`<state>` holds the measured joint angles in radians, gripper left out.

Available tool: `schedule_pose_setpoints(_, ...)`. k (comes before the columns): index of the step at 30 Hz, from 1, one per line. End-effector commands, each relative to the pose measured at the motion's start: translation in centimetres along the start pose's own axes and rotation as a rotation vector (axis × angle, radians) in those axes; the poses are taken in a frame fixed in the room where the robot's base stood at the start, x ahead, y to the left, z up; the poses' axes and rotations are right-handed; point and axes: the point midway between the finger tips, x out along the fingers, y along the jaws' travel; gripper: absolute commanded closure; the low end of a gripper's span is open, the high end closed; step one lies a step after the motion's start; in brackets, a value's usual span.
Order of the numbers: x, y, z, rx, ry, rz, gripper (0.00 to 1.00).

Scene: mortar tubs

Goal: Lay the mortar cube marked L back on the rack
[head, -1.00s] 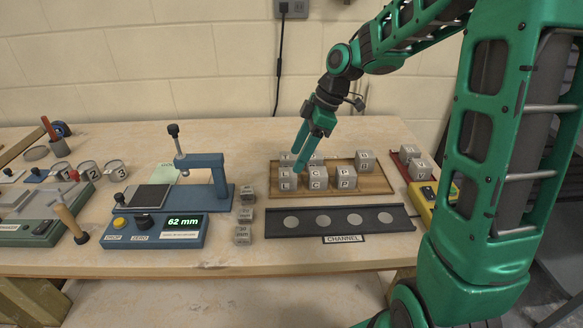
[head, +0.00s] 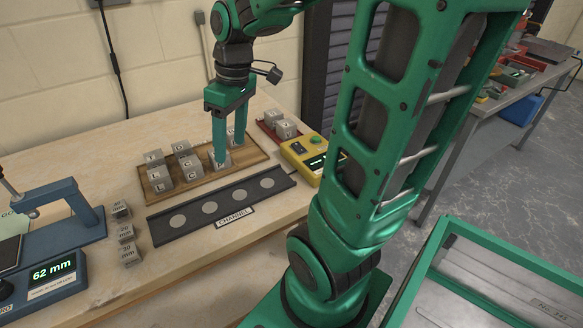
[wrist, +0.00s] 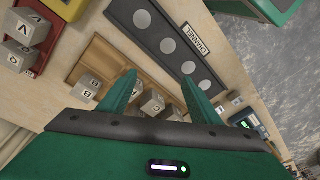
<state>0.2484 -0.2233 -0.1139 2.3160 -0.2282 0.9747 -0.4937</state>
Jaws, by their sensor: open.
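The wooden rack (head: 205,186) bears several grey lettered mortar cubes. The cube at its front left (head: 160,181) appears to be the one marked L; it sits on the rack, clear of my gripper. A cube marked C (head: 189,168) is beside it. My gripper (head: 229,152) is open, its fingers pointing down over the right part of the rack. One finger partly hides a cube there (head: 214,162), apparently P. In the wrist view, a cube (wrist: 152,103) shows between the open fingers; I cannot tell whether they touch it. The L mark is not readable in the wrist view.
A black channel strip (head: 288,181) with several pale discs lies in front of the rack. A red tray (head: 268,132) with cubes and a yellow device (head: 300,157) stand to the right. Small marked blocks (head: 126,233) and a blue gauge (head: 75,240) are left.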

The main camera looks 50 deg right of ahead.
Motion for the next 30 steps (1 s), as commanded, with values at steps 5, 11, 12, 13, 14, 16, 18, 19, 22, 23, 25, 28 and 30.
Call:
schedule_pose_setpoints(5,0.0,-0.1,9.4,0.476,-0.053,0.072,0.42)
schedule_pose_setpoints(11,0.6,-0.7,15.7,0.808,-0.084,0.117,0.42)
schedule_pose_setpoints(12,0.7,-0.6,16.3,0.839,-0.087,0.120,0.42)
schedule_pose_setpoints(13,0.8,-0.6,16.7,0.858,-0.089,0.123,0.42)
schedule_pose_setpoints(14,0.8,-0.7,16.9,0.871,-0.091,0.124,0.42)
schedule_pose_setpoints(16,0.8,-0.7,17.1,0.886,-0.092,0.127,0.42)
schedule_pose_setpoints(18,0.8,-0.7,17.2,0.887,-0.092,0.127,0.42)
schedule_pose_setpoints(19,0.8,-0.7,17.1,0.886,-0.092,0.127,0.42)
schedule_pose_setpoints(22,0.8,-0.7,17.1,0.885,-0.092,0.127,0.42)
schedule_pose_setpoints(23,0.8,-0.7,17.1,0.884,-0.092,0.127,0.42)
schedule_pose_setpoints(25,0.8,-0.7,17.1,0.884,-0.092,0.127,0.42)
schedule_pose_setpoints(28,0.8,-0.7,17.1,0.883,-0.092,0.127,0.42)
schedule_pose_setpoints(30,0.8,-0.7,17.1,0.883,-0.092,0.127,0.42)
